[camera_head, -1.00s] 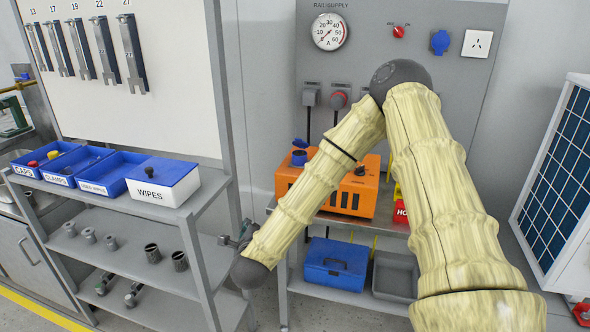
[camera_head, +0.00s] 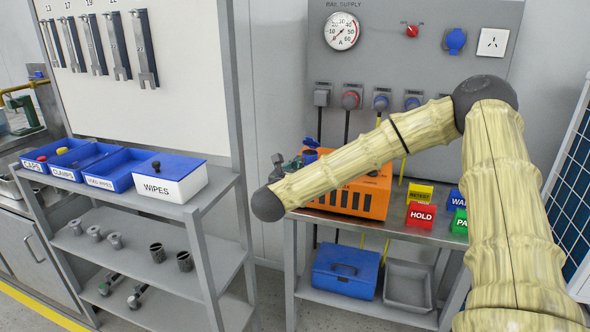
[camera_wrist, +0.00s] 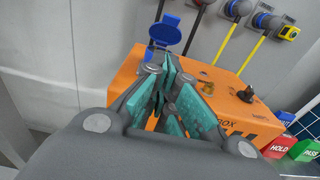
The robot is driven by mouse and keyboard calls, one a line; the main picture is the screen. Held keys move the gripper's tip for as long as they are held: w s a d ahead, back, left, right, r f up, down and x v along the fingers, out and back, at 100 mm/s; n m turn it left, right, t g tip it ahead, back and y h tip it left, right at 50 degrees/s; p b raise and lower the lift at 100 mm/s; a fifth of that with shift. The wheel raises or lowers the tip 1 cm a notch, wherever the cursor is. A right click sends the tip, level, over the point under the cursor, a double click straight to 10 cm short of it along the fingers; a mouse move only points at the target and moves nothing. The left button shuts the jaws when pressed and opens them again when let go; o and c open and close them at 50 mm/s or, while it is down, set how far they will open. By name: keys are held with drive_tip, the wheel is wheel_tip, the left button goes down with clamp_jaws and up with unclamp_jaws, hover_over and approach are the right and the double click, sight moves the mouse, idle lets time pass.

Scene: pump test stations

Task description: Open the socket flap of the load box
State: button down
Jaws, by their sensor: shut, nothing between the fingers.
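The orange load box (camera_head: 345,197) stands on the metal bench, partly hidden behind my forearm in the head view. It also shows in the wrist view (camera_wrist: 215,92), beyond my fingers. Its blue socket (camera_head: 310,156) is at the left end of the top. The blue flap (camera_head: 312,141) stands up from the socket, tilted back; its round face shows in the wrist view (camera_wrist: 165,32). My gripper (camera_wrist: 168,72) is shut and empty, with teal finger pads. In the wrist view the fingertips lie just below the flap in the picture. I cannot tell whether they touch it. The fingers hide part of the socket.
Signs reading HOLD (camera_head: 421,216) and others stand on the bench right of the box. Cables hang from wall sockets (camera_head: 381,101) behind it. A blue toolbox (camera_head: 345,270) and grey tray (camera_head: 408,285) sit below. A shelf rack with a WIPES box (camera_head: 166,181) stands left.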

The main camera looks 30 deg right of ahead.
sight(310, 143)
drive_tip(key=x, duration=0.4)
drive_tip(key=shift+w+d+p, duration=0.15)
drive_tip(key=shift+d+p, duration=0.05)
drive_tip(key=shift+p, duration=0.15)
drive_tip(key=d+r, duration=0.1)
drive_tip(key=w+d+r+p, duration=0.1)
drive_tip(key=shift+w+r, duration=0.25)
drive_tip(key=shift+w, duration=0.05)
drive_tip(key=shift+w+d, duration=0.1)
drive_tip(key=shift+w, duration=0.05)
drive_tip(key=shift+r, duration=0.15)
drive_tip(key=shift+d+r+y, duration=0.1)
drive_tip(key=shift+r+y, duration=0.1)
drive_tip(key=shift+y, duration=0.1)
